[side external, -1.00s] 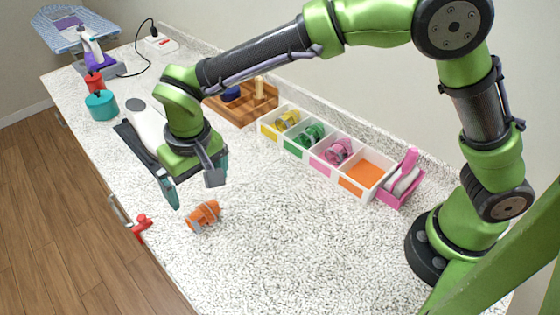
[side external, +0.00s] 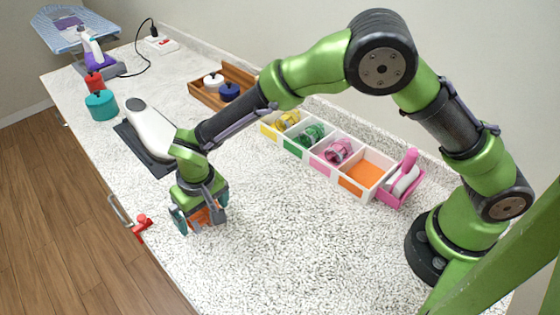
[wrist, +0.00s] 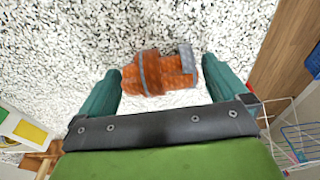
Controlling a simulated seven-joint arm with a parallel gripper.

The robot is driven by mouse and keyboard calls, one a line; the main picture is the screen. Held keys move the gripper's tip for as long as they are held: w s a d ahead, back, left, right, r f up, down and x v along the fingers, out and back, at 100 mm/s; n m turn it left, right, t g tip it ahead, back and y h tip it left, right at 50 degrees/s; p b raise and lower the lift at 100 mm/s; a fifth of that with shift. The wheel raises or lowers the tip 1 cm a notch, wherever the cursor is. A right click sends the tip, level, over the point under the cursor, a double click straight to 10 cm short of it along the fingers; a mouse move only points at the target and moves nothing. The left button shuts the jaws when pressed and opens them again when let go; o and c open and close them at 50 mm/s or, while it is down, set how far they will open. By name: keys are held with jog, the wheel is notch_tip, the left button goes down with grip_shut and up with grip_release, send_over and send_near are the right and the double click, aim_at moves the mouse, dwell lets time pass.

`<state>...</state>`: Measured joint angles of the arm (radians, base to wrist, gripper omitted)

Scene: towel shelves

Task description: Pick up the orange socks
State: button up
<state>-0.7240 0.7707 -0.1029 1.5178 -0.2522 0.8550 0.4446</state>
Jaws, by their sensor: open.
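The orange socks (wrist: 160,72) are a rolled bundle with grey bands, lying on the speckled counter. In the wrist view they lie between and just beyond the two teal fingers of my gripper (wrist: 161,88). The fingers are open, with the left fingertip close to the bundle and a gap at the right. In the side view my gripper (side external: 203,220) is low over the counter and hides most of the socks, with only some orange (side external: 205,215) showing between the fingers.
A divided white bin (side external: 330,172) holds yellow, green and pink socks; its orange compartment (side external: 362,173) is empty. A pink caddy (side external: 402,185) stands beside it. A red object (side external: 141,222) is at the counter's front edge, left of my gripper. The counter to the right is clear.

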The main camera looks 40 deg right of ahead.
jog(key=c, duration=0.9)
jog(key=shift+o, duration=0.2)
